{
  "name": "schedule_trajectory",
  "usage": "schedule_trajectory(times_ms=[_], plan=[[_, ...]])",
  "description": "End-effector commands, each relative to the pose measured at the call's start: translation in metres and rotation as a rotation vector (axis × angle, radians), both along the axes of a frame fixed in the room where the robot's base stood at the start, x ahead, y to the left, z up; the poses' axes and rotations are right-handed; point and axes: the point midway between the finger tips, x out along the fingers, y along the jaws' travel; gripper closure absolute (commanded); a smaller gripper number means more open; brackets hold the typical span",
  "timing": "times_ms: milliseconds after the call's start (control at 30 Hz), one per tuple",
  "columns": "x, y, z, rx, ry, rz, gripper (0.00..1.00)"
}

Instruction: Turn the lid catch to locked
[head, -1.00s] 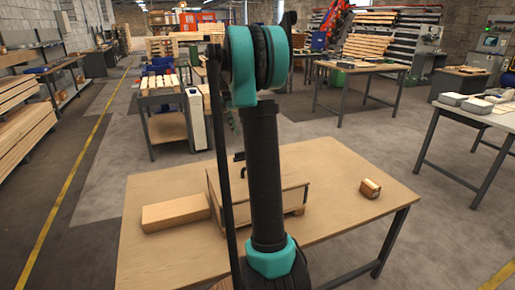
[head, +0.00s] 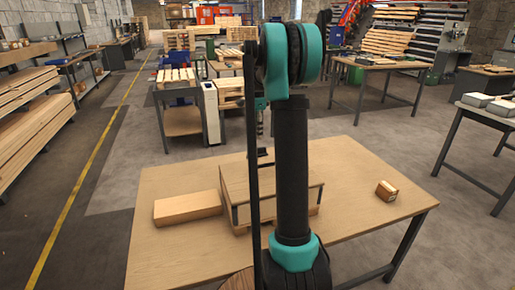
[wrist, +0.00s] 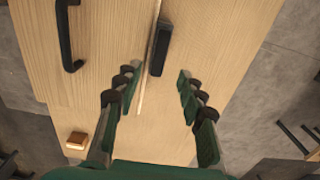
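The wooden box (head: 235,182) stands on the table, partly hidden behind my arm in the head view. In the wrist view a black bar-shaped catch (wrist: 161,48) lies close beside a straight seam in the wood, long and nearly parallel to it. My gripper (wrist: 157,76) is open and empty in the wrist view. Its two fingers are well apart, with the catch in line with the gap between them, just ahead of the tips. I see no contact. In the head view my gripper cannot be made out clearly behind the arm.
A black handle (wrist: 66,36) is at the upper left of the wrist view. A wooden beam (head: 188,207) lies left of the box on the table (head: 345,165). A small wooden block (head: 387,190) sits to the right, with bare tabletop around it.

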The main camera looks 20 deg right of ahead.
Motion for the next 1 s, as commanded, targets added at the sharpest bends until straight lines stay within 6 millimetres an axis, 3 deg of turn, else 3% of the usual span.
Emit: schedule_trajectory(times_ms=[200, 400, 600, 867, 1000], plan=[[0.000, 0.000, -0.044, 0.000, 0.000, 0.000, 0.60], [0.000, 0.000, -0.072, 0.000, 0.000, 0.001, 0.60], [0.000, 0.000, -0.084, 0.000, 0.000, 0.001, 0.60], [0.000, 0.000, -0.085, 0.000, 0.000, 0.001, 0.60], [0.000, 0.000, -0.085, 0.000, 0.000, 0.001, 0.75]])
